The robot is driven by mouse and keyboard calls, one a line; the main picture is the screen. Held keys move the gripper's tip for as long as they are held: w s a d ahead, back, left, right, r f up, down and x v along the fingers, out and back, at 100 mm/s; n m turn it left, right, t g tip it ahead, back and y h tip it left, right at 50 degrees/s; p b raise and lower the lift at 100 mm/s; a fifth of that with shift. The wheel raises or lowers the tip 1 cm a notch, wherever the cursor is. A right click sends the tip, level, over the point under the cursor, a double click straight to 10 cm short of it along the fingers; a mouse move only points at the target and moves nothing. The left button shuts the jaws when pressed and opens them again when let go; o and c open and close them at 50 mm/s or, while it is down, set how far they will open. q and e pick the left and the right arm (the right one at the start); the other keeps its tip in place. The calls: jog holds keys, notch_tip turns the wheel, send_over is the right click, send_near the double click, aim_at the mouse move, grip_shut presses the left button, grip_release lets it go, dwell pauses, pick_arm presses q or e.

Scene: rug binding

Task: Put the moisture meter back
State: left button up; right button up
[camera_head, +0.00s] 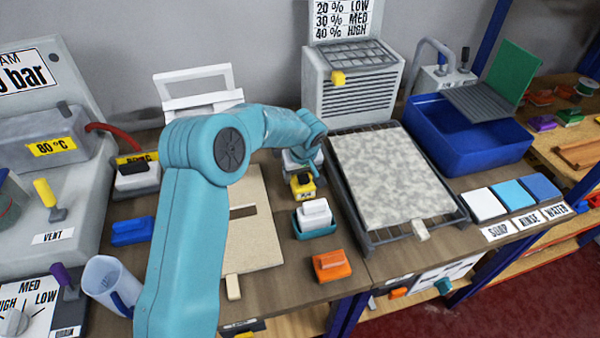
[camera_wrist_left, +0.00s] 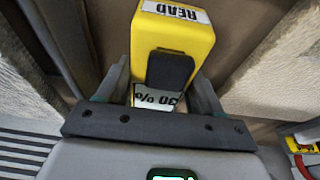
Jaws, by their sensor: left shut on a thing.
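The yellow moisture meter (camera_head: 303,188) is in front of my left gripper (camera_head: 308,171) in the head view, near the middle of the bench. The left wrist view shows the meter (camera_wrist_left: 172,40) between the two fingers of my left gripper (camera_wrist_left: 162,88), which is shut on it. Its labels read "READ" and "30 %", and a black part lies between them. My teal left arm hides part of the bench behind it. My right gripper is not in view.
A white block in a teal holder (camera_head: 314,231) and an orange block (camera_head: 332,266) stand just in front. A pale speckled slab (camera_head: 392,172) lies on a dark rack to the right. A beige board (camera_head: 262,250) lies to the left. A blue basin (camera_head: 470,150) stands far right.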

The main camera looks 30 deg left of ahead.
pick_arm(q)
jog(key=shift+f+b, duration=0.1)
jog(key=shift+b, duration=0.2)
jog(key=o, duration=1.3)
jog(key=shift+r+p, duration=0.35)
jog(key=shift+p, duration=0.1)
jog(key=b+v, duration=0.1)
jog(key=v, duration=1)
jog(key=shift+d, duration=0.15)
jog(key=shift+s+d+r, duration=0.1)
jog(key=shift+s+r, duration=0.05)
jog(key=shift+r, duration=0.25)
